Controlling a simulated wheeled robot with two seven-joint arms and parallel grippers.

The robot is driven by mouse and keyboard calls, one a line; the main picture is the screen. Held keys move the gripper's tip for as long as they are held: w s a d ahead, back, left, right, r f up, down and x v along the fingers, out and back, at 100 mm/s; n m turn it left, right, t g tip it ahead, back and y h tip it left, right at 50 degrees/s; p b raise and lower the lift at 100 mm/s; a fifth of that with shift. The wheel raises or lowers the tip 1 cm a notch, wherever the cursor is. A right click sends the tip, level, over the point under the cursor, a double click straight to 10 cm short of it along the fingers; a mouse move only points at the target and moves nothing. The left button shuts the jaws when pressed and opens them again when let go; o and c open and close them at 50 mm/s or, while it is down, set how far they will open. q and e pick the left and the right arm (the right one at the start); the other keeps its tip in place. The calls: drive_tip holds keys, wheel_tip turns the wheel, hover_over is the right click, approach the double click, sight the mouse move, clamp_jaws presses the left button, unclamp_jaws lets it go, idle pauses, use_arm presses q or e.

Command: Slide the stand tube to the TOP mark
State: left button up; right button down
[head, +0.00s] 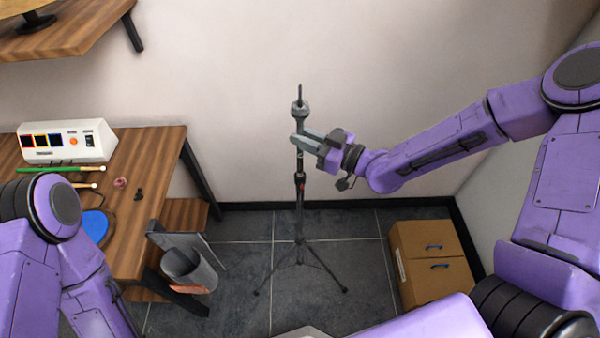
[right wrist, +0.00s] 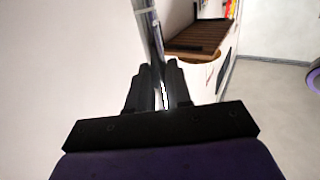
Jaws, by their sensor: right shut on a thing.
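A slim stand (head: 299,210) with a dark tripod base stands upright on the floor in the middle of the head view. Its upper tube carries a grey fitting with a pointed tip (head: 300,97). My right gripper (head: 304,140) comes in from the right and is shut on the stand tube below that fitting. In the right wrist view the shiny tube (right wrist: 149,32) runs down between the two dark fingers (right wrist: 157,88). A dark collar with a small red spot (head: 300,181) sits lower on the stand. I cannot read any TOP mark. My left gripper is out of view; only its arm shows.
A wooden table (head: 153,160) at the left bears a white device (head: 66,143), brushes and a blue disc (head: 95,226). A grey bin (head: 188,270) stands beside it. A cardboard box (head: 431,260) sits right of the tripod. A wall is close behind the stand.

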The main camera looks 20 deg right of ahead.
drive_tip(key=shift+w+r+p, duration=0.1)
drive_tip(key=shift+r+p, duration=6.1)
drive_tip(key=shift+r, duration=1.95)
drive_tip(key=c, duration=1.1)
unclamp_jaws()
drive_tip(key=shift+f, duration=0.1)
drive_tip(key=shift+o, duration=0.7)
drive_tip(key=shift+f, duration=0.1)
